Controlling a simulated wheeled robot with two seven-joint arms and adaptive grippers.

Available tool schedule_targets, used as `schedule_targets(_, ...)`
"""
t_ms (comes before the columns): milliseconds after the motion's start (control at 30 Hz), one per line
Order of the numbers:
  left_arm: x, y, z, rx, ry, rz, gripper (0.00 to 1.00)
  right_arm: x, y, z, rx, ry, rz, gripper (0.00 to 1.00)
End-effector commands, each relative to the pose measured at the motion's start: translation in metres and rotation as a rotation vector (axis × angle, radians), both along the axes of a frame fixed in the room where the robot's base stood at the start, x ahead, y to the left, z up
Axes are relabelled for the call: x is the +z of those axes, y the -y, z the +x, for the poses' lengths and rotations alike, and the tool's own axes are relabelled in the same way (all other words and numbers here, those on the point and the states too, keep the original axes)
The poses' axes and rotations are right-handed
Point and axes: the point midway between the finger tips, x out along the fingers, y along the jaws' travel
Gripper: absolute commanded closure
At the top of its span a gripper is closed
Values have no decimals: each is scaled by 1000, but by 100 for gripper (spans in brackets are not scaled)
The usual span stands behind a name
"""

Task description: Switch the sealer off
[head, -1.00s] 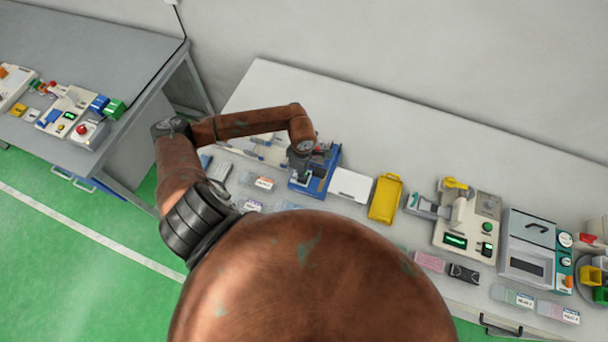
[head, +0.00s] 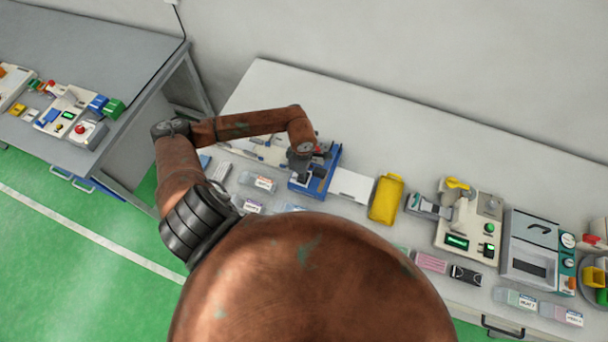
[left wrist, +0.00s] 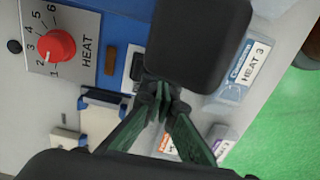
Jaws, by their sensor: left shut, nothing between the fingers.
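The sealer is the blue machine (head: 332,162) at the left of the long bench, partly covered by my left arm in the head view. In the left wrist view its blue face (left wrist: 112,20) carries a red HEAT dial (left wrist: 56,46) on a grey plate. A small black switch (left wrist: 137,66) in a pale surround sits right of the dial. My left gripper (left wrist: 158,90) is shut and empty, with its tips just beside the switch; I cannot tell whether they touch it. A dark rounded block hides part of the area. The switch's position cannot be read. My right gripper is not in view.
A white board (head: 352,185) and a yellow tray (head: 386,199) lie right of the sealer. Farther right are a beige machine (head: 470,225) and a grey one (head: 527,251). Labelled boxes (head: 262,182) line the front edge. The bench's back strip is clear.

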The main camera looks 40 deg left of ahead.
Motion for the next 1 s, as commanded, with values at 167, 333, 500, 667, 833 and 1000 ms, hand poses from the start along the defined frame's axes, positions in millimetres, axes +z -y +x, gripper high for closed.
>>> schedule_targets(167,9,0,0,0,1,1,100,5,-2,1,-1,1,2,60)
schedule_targets(333,22,-1,0,-1,2,2,100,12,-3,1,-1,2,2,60)
schedule_targets(500,35,0,0,-1,1,0,100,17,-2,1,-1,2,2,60)
schedule_targets(667,48,0,1,0,2,1,100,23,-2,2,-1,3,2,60)
schedule_targets(833,60,0,0,0,1,0,100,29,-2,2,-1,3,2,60)
schedule_targets(1000,70,0,0,-1,1,0,100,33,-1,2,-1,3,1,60)
